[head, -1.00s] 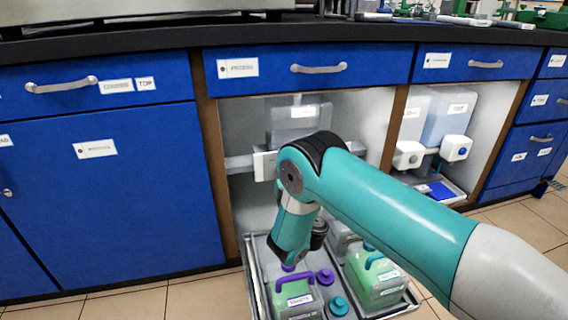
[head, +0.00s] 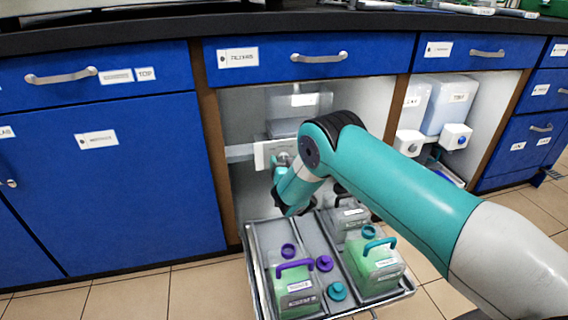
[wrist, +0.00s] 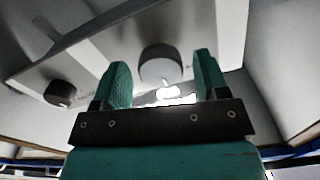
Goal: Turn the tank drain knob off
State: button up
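In the wrist view a pale panel carries a round grey knob (wrist: 157,66) and a smaller black knob (wrist: 60,94) to its left. I cannot tell for certain which one is the tank drain knob. My gripper (wrist: 162,60) is open, its two teal fingers on either side of the grey knob in the picture; contact is not visible. A bright white patch shows between the finger bases. In the head view the translucent tank (head: 299,102) sits in the open cabinet bay above a white box (head: 266,153). My arm hides much of the bay and the fingertips.
Below, a pulled-out grey tray (head: 256,262) holds a green jug with a purple handle (head: 294,290), a green jug with a teal handle (head: 374,267) and loose caps. A second bay at right holds white tanks (head: 450,107).

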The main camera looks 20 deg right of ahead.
jog(key=c, duration=0.7)
jog(key=shift+c, duration=0.2)
jog(key=shift+n, duration=0.4)
jog(key=n, duration=0.3)
jog(key=shift+n+p, duration=0.6)
jog(key=shift+n, duration=1.9)
jog(key=o, duration=0.9)
